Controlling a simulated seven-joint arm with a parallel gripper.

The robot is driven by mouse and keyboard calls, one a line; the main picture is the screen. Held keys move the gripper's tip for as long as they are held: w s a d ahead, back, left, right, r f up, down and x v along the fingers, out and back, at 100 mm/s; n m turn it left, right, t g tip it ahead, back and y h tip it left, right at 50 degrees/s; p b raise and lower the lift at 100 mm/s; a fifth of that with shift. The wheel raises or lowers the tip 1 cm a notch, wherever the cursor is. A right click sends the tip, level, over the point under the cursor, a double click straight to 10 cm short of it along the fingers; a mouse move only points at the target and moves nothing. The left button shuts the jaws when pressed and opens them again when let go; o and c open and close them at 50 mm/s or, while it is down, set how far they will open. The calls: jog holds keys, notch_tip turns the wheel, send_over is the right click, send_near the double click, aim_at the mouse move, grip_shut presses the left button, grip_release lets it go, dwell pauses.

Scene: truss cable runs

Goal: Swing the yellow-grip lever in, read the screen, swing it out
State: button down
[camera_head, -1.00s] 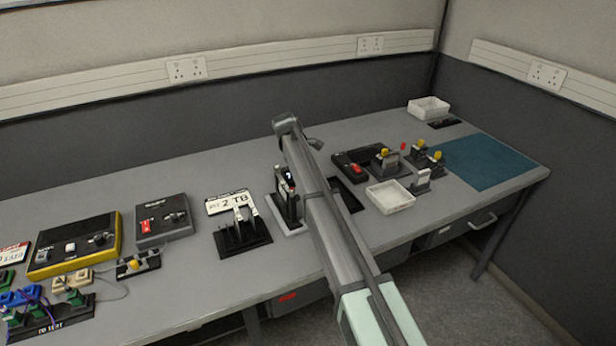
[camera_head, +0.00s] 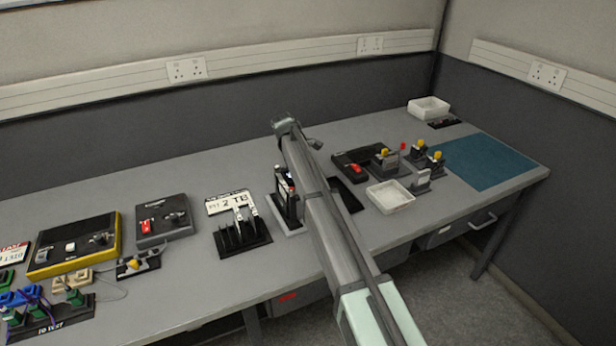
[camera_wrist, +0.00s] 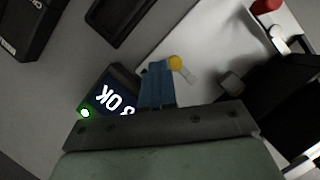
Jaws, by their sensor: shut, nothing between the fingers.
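My gripper (camera_wrist: 157,72) shows in the wrist view as blue fingers, shut and empty. The yellow grip (camera_wrist: 175,62) of the lever is just right of the fingertips, with a short pale piece beside it. I cannot tell whether the fingers touch it. The dark screen (camera_wrist: 117,100) lies left of the fingers. It shows "OK" upside down and tilted, after a character partly hidden by my gripper. A green light (camera_wrist: 86,113) glows at its corner. In the head view, a black upright device (camera_head: 287,207) stands beside my arm, which hides part of it.
A card reading "2 TB" (camera_head: 229,201) and a black slotted rack (camera_head: 242,238) stand left of the device. A white tray (camera_head: 390,197) and several yellow-knobbed fixtures (camera_head: 384,160) stand to the right. The blue mat (camera_head: 480,163) is clear.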

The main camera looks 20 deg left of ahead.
jog(key=shift+s+a, duration=0.6)
jog(key=shift+s, duration=0.15)
jog(key=shift+a, duration=0.1)
jog(key=shift+w+a, duration=0.35)
jog(key=shift+w, duration=0.05)
jog(key=w+a, duration=0.2)
jog(key=shift+w+a+r, duration=0.1)
jog(key=shift+w+a, duration=0.1)
jog(key=shift+w, duration=0.1)
notch_tip(320, 180, up, 9)
jog(key=w+a, duration=0.2)
jog(key=shift+a, duration=0.25)
